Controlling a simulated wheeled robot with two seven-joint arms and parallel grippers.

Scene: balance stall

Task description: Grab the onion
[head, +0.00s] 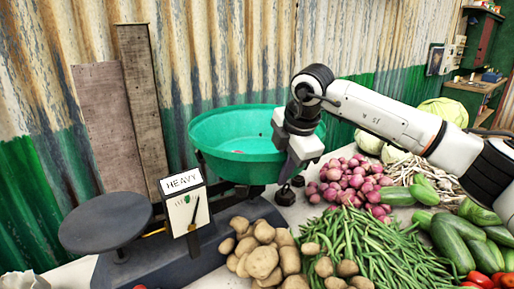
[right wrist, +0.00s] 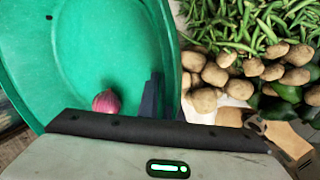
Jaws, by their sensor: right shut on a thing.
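One red-purple onion (right wrist: 106,102) lies inside the green bowl (right wrist: 40,60) in the right wrist view, to the left of a dark finger and apart from it. In the head view the green bowl (head: 225,130) sits on the scale, and my right gripper (head: 288,172) is at its front right rim, pointing down. It is shut, seemingly on the bowl's rim; the exact contact is hidden. More purple onions (head: 350,182) lie in a heap on the table to the right of the bowl. My left gripper is not in view.
A dark scale with a HEAVY sign (head: 182,182) and a round plate (head: 105,222) stands at the left. Potatoes (head: 262,260), green beans (head: 365,245) and cucumbers (head: 448,240) crowd the front and right. A corrugated wall is behind.

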